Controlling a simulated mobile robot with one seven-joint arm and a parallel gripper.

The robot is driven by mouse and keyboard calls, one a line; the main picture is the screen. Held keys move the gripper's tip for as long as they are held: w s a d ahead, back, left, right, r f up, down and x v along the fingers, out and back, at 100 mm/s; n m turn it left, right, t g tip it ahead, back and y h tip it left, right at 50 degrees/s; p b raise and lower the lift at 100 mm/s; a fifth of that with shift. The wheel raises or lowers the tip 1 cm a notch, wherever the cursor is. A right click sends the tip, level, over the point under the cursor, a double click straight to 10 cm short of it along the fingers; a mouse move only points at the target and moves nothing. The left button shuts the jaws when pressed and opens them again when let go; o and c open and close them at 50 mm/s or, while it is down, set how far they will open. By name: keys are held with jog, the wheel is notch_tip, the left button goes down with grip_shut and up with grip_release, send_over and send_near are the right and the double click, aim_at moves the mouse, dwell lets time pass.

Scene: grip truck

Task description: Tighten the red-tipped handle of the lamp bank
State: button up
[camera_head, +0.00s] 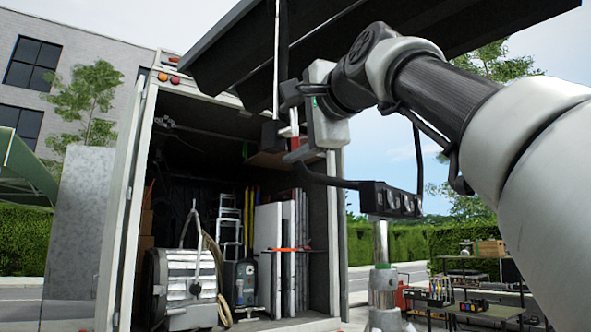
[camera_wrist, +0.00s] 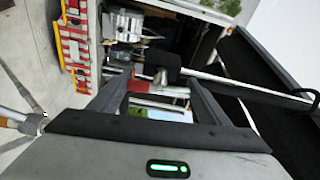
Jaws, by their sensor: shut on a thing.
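The lamp bank (camera_head: 430,45) appears to be the large dark panelled unit overhead; its black panels also fill the right of the wrist view (camera_wrist: 262,75). The red-tipped handle (camera_head: 294,122) shows as a small red piece beside a dark joint under it. My gripper (camera_head: 290,122) is at the handle, one finger above and one below. In the wrist view, the red tip (camera_wrist: 145,87) lies between the two dark fingers of my gripper (camera_wrist: 152,92), which is shut on it. The fingers partly hide the handle.
A thin pole (camera_head: 276,60) rises beside the handle. An open truck (camera_head: 335,200) with a large lamp (camera_head: 180,280) and stands inside is behind. A metal stand (camera_head: 382,265) stands at lower centre right.

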jog(key=o, duration=1.1)
jog(key=shift+c, duration=0.2)
jog(key=shift+s+d+f, duration=0.1)
jog(key=shift+s, duration=0.05)
jog(key=b+v, duration=0.8)
jog(key=v, duration=0.9)
